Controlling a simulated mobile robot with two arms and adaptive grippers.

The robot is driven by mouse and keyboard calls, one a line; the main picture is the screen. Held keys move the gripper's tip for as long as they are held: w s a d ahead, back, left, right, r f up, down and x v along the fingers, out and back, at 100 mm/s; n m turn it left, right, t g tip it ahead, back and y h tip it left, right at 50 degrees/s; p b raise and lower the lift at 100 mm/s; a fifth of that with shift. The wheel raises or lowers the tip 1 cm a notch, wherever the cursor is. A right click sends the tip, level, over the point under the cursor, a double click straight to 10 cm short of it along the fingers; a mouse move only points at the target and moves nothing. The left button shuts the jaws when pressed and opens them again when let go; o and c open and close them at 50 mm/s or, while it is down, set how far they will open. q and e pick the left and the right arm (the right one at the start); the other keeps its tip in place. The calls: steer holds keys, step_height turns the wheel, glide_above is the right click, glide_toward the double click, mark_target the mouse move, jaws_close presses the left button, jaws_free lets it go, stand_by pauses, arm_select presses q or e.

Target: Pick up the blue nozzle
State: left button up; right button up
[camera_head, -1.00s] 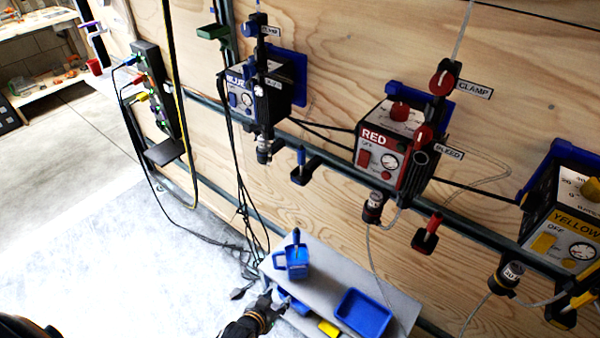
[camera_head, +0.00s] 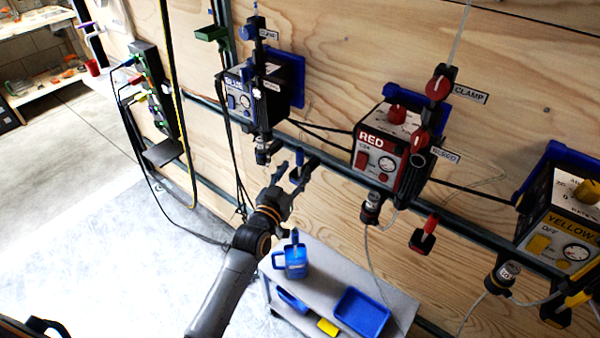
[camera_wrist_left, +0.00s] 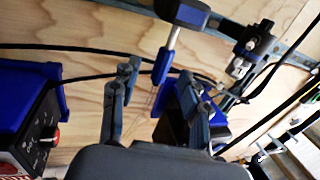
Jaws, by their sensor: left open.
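A blue nozzle (camera_head: 299,157) stands upright in a small dark holder (camera_head: 303,173) on the rail, between the blue unit (camera_head: 240,92) and the red unit (camera_head: 378,150). My left gripper (camera_head: 293,175) is open in front of and around the holder in the head view. In the left wrist view, my left gripper (camera_wrist_left: 158,74) has its fingers spread. A pale stem with a blue end (camera_wrist_left: 168,58) lies between or beyond the fingertips; I cannot tell contact. Another blue piece (camera_head: 295,237) stands in the blue cup (camera_head: 291,262) on the cart. My right gripper is out of view.
The grey cart (camera_head: 395,300) below holds a blue tray (camera_head: 361,313) and a yellow block (camera_head: 328,327). Black cables hang left of the gripper. A red nozzle (camera_head: 431,224) hangs in its holder to the right. The floor at left is open.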

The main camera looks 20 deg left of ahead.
mark_target(298, 161)
arm_select(q)
steer(key=w, duration=0.6)
steer(key=shift+p, duration=0.4)
steer(key=shift+s+r, duration=0.1)
jaws_close()
